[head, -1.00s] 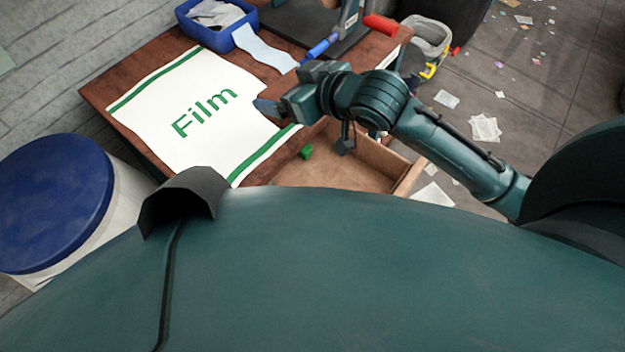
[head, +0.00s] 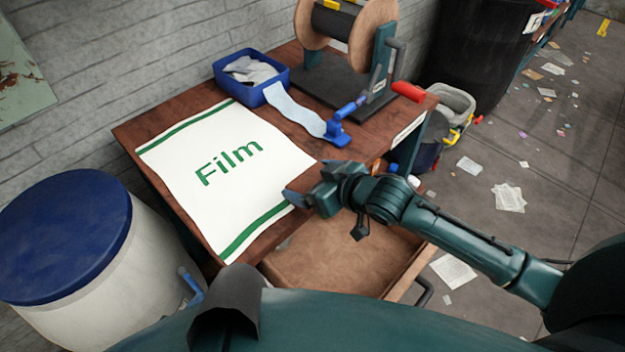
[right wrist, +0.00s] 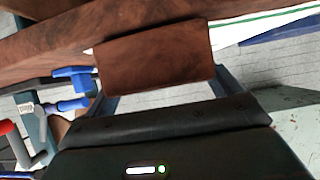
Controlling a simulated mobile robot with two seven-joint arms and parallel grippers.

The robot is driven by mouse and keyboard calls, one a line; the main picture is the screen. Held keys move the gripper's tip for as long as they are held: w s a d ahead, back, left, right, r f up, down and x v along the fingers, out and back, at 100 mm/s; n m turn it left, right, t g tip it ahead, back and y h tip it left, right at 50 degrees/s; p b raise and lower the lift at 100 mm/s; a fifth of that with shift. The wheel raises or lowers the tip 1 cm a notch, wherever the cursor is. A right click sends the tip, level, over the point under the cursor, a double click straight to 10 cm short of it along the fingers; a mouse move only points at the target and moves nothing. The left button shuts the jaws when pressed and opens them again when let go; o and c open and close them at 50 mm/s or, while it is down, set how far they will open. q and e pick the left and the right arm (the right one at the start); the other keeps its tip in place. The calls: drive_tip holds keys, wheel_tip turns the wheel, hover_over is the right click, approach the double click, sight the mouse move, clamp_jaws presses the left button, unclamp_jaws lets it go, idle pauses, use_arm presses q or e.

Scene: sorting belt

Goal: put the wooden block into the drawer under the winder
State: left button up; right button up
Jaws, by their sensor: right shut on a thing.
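The wooden block (right wrist: 155,58) is dark brown and sits between the fingers of my right gripper in the right wrist view. My right gripper (head: 308,190) is shut on it, above the table's front edge beside the open drawer. In the head view the block blends with the brown tabletop and I cannot make it out clearly. The drawer (head: 340,262) is pulled out below my right forearm, and its visible floor looks bare; my arm hides part of it. The winder (head: 352,75) with its wooden reel stands at the back of the table. My left gripper is out of view.
A white sheet marked Film (head: 230,165) covers the table's left part. A white drum with blue lid (head: 65,235) stands left. Paper scraps litter the floor at right.

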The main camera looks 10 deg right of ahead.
drive_tip(key=shift+s+f, duration=0.15)
drive_tip(key=shift+f, duration=0.6)
drive_tip(key=o, duration=0.6)
drive_tip(key=shift+f, duration=0.1)
drive_tip(key=shift+o, duration=1.1)
